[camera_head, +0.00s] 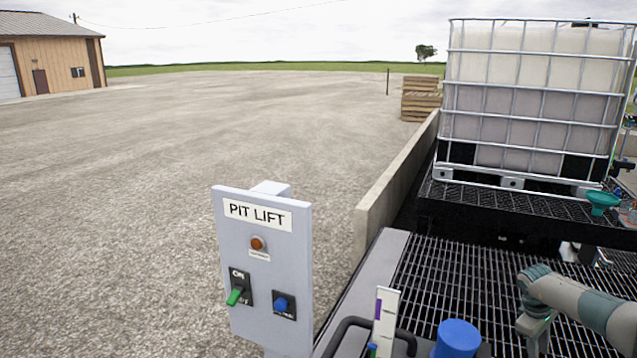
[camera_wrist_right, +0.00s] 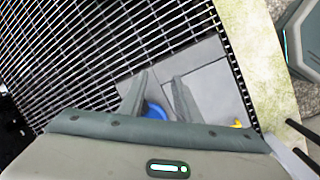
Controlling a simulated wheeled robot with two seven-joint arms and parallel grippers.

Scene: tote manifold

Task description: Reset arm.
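My right arm (camera_head: 583,303) comes in from the right edge of the head view, over the metal grating. In the right wrist view my right gripper (camera_wrist_right: 162,80) points down with its two fingers apart. I see nothing held between them. Part of a blue object (camera_wrist_right: 154,111) shows below, behind the fingers. My left arm and gripper are in neither view.
A PIT LIFT panel (camera_head: 263,270) stands left of the grating (camera_head: 462,275), with a green switch (camera_head: 234,297) and blue knob (camera_head: 281,303). A blue cylinder (camera_head: 457,338) stands near the front. A low wall (camera_head: 395,185) borders the gravel.

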